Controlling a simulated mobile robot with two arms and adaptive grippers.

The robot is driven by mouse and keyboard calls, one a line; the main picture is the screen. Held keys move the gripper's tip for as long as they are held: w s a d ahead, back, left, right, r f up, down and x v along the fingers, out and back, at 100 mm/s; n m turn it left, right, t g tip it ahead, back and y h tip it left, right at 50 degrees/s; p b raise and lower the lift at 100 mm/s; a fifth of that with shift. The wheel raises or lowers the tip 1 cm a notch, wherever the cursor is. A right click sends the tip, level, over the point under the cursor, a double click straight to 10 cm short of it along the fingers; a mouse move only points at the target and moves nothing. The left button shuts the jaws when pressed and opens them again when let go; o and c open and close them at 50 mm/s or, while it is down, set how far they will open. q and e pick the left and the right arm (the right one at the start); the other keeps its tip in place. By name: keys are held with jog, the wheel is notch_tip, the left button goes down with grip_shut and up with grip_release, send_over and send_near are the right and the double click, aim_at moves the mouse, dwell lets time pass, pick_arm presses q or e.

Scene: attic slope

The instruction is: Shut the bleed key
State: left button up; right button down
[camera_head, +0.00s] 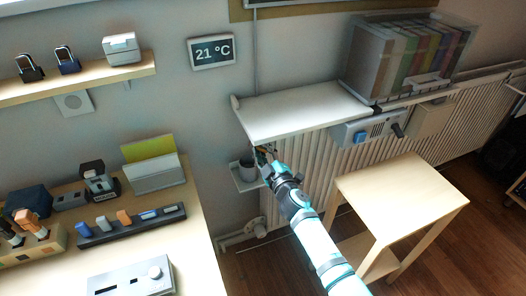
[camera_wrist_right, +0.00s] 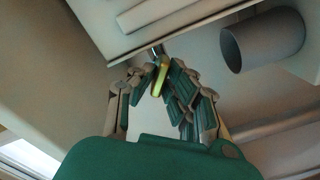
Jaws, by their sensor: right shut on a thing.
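The bleed key (camera_wrist_right: 159,78) shows in the right wrist view as a small yellow piece between my fingertips, just below a thin metal stem. My right gripper (camera_wrist_right: 160,85) is shut on it. In the head view my right gripper (camera_head: 265,156) reaches in under the left end of the white shelf, at the upper left corner of the radiator (camera_head: 312,160). The key is mostly hidden there by the gripper. I cannot tell how far the key is turned. My left gripper is not in view.
A grey cup (camera_wrist_right: 262,42) stands close beside the gripper, on a small ledge (camera_head: 243,184) in the head view. The white shelf (camera_head: 300,108) lies just above. A small wooden table (camera_head: 400,195) stands right of my arm. A cluttered desk (camera_head: 190,235) is at left.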

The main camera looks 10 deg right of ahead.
jog(key=m, duration=0.2)
jog(key=shift+m+p, duration=0.3)
jog(key=shift+p, duration=0.1)
jog(key=shift+m, duration=0.7)
jog(key=shift+r+m+p, duration=0.1)
jog(key=shift+m+p, duration=0.55)
jog(key=shift+m, duration=1.05)
jog(key=shift+f+m, duration=0.2)
jog(key=shift+m, duration=0.2)
